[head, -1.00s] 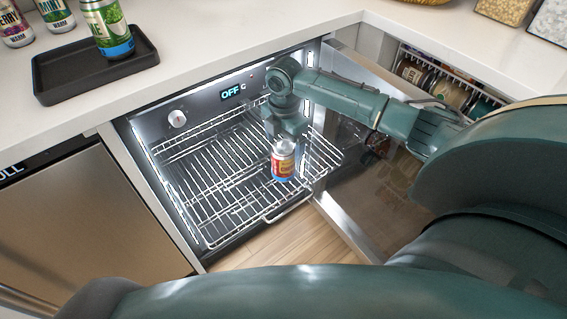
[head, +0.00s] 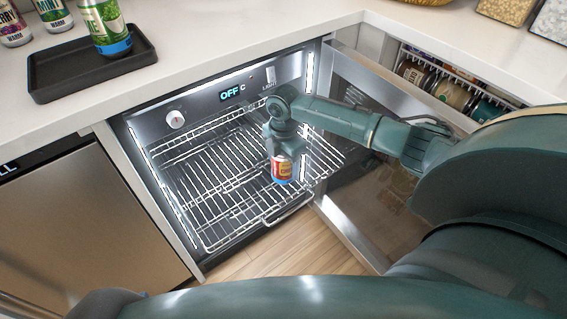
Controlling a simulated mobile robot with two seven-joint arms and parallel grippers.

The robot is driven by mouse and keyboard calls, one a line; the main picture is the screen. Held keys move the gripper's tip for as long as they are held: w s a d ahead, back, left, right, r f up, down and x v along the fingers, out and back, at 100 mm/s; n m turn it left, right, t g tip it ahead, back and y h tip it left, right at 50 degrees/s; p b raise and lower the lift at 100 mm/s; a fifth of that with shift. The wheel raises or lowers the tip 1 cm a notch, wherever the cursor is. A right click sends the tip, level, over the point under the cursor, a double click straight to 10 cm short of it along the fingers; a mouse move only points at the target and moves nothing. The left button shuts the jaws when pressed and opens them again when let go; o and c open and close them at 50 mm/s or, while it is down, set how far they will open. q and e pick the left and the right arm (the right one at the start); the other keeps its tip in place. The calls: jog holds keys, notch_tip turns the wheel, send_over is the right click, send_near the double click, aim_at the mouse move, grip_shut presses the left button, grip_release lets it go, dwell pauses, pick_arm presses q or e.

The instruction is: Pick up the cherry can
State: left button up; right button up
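A can with a red and yellow label and a blue base (head: 282,170) stands upright on the pulled-out wire rack of the open cooler, near its right side. Its label is too small to read surely, but it is the only can there. My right gripper (head: 284,151) points down at the can's top and hides the lid and upper part. Its fingers are too small and dark to tell whether they grip the can. My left gripper is not in view.
The cooler's wire rack (head: 215,185) is otherwise empty. Its open door (head: 350,215) stands at the right, under my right arm. A black tray (head: 60,83) with a green can (head: 106,30) and two more cans sit on the counter at upper left.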

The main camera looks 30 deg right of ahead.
jog(key=c, duration=1.1)
jog(key=shift+o, duration=0.2)
jog(key=shift+r, duration=0.1)
jog(key=shift+r, duration=0.1)
